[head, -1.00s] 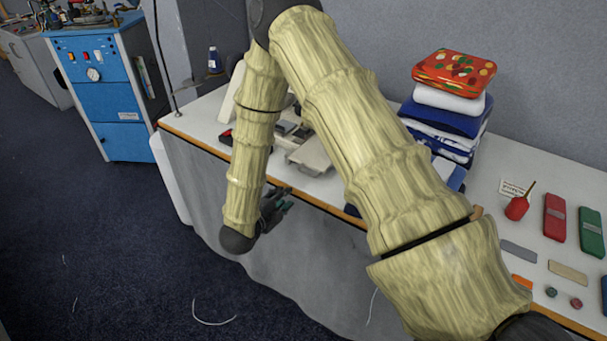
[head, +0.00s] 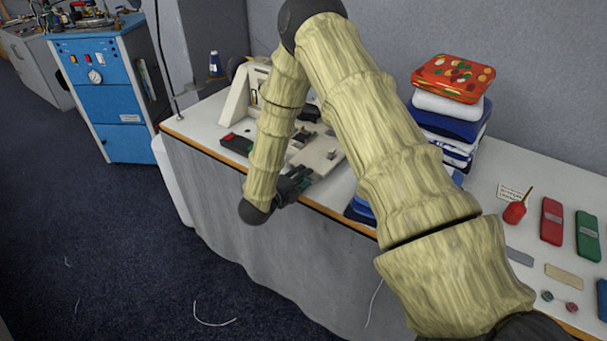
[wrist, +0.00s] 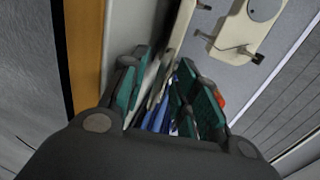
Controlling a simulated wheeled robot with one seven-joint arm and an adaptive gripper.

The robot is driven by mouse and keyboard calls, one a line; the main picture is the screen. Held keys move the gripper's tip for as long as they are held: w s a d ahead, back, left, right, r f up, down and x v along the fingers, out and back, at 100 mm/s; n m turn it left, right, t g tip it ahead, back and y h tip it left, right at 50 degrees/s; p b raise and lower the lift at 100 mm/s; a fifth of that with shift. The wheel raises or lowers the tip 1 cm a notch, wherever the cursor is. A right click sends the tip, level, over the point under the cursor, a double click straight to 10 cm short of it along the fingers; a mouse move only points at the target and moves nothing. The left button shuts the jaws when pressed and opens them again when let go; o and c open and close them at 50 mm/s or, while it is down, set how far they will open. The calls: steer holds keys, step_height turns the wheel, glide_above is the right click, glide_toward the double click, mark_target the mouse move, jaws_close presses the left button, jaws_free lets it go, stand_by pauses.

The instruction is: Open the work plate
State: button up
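The work plate appears to be the flat off-white plate (head: 320,153) at the front of a cream machine (head: 238,100) on the table; my arm hides part of both. My gripper (head: 296,186) is at the table's front edge, close to the plate's near side. In the wrist view its two teal-padded fingers (wrist: 165,100) are apart. A thin pale edge (wrist: 172,50) runs between or just beyond them; I cannot tell if they touch it. A cream part with a grey disc and small hooks (wrist: 240,35) lies ahead to the right in that view.
A stack of folded cloths (head: 445,115) with a red patterned item (head: 453,77) on top stands right of my arm. Red (head: 551,221) and green (head: 588,236) cases lie further right. A blue cabinet (head: 100,85) stands left. The floor in front is mostly clear.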

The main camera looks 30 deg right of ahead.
steer(key=shift+w+d+f, duration=0.1)
steer(key=shift+w+d, duration=0.15)
steer(key=shift+d, duration=0.35)
steer(key=shift+c, duration=0.4)
jaws_close()
